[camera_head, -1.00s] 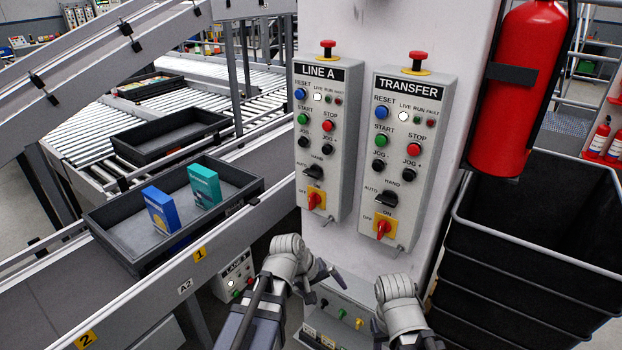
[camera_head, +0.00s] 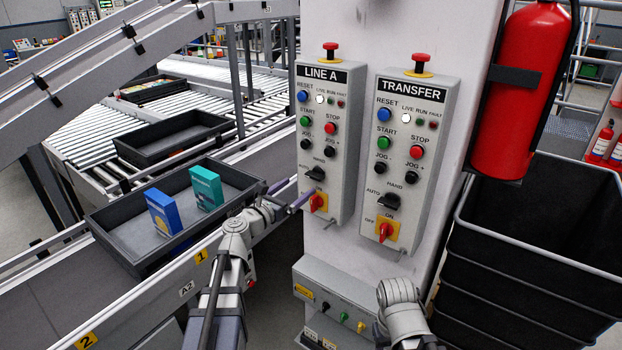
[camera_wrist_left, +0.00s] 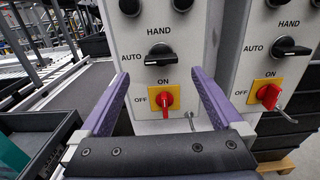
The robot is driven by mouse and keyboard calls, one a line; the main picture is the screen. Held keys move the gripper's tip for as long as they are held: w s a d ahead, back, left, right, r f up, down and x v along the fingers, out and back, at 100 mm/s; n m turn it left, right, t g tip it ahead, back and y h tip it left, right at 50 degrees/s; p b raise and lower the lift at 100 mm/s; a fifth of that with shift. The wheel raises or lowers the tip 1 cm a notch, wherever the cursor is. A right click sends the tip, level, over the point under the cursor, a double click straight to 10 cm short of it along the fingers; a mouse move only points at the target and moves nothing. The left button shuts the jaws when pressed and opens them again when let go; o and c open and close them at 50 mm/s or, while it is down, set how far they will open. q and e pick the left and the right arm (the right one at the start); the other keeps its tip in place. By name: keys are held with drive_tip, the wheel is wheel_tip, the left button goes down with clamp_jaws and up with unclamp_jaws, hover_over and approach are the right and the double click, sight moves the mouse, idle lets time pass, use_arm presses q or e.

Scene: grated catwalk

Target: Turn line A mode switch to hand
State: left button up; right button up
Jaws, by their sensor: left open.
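The line A box (camera_head: 325,135) hangs on the left of the pale column. Its mode switch (camera_head: 315,174) is a black knob marked AUTO at left and HAND above; its handle lies roughly across, toward AUTO. In the left wrist view the mode switch (camera_wrist_left: 158,55) shows just above the red knob (camera_wrist_left: 166,99) on a yellow plate. My left gripper (camera_head: 292,196) is open, with purple fingers, just left of the box's lower part. In the left wrist view its fingers (camera_wrist_left: 157,90) spread on both sides of the red knob, holding nothing. My right arm shows at the lower right; its fingers are hidden.
The similar TRANSFER box (camera_head: 406,150) hangs right of line A. A fire extinguisher (camera_head: 521,90) and black bin (camera_head: 530,240) stand further right. The conveyor carries a tray (camera_head: 110,243) with two small boxes at left. A low control box (camera_head: 330,290) sits below.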

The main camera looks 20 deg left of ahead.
sight(312, 177)
use_arm(q)
drive_tip(key=x, duration=0.7)
drive_tip(key=shift+w+d+f, duration=0.1)
drive_tip(key=shift+w+d, duration=0.1)
drive_tip(key=shift+w, duration=0.15)
drive_tip(key=c, duration=1.3)
